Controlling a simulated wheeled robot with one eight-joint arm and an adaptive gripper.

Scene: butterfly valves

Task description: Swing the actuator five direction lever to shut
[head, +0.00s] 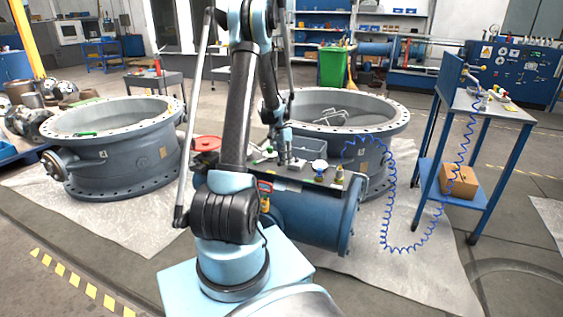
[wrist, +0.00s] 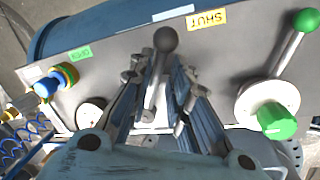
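The lever with the dark ball knob (wrist: 166,40) stands out from a grey panel (wrist: 120,50) in the wrist view. Its knob lies between a green label (wrist: 79,54), which seems to read OPEN upside down, and a yellow SHUT label (wrist: 206,19). My gripper (wrist: 158,75) has one finger on each side of the lever's rod, below the knob. The fingers look apart with narrow gaps to the rod; contact cannot be made out. In the head view my gripper (head: 284,158) is low over the bench on the blue cylinder, and the lever is hidden.
A second lever with a green ball (wrist: 306,20) and green hub (wrist: 276,120) stands to the right in the wrist view. A blue and yellow fitting (wrist: 55,80) is to the left.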

